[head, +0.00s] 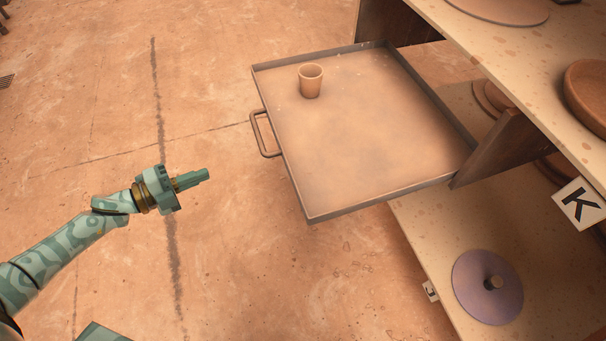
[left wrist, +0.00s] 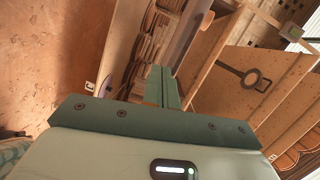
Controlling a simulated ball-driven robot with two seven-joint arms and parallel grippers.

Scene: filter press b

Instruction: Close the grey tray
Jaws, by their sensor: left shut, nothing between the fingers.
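The grey tray (head: 375,120) is a shallow, thin-rimmed drawer. It is pulled well out of the wooden shelf unit at the right, over the floor. Its loop handle (head: 262,134) is on its left edge. A small tan cup (head: 311,81) stands upright in the tray near its far left corner. My left gripper (head: 205,175) is shut and empty, to the left of the tray and a little lower in the picture than the handle, apart from it. Its fingers also show in the left wrist view (left wrist: 163,86). My right gripper is not in view.
The shelf unit (head: 440,215) fills the right side, with a card marked K (head: 580,203) on it. A purple disc with a knob (head: 487,287) lies on the lower shelf. A brown bowl (head: 588,95) sits on the upper shelf. The floor left of the tray is clear.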

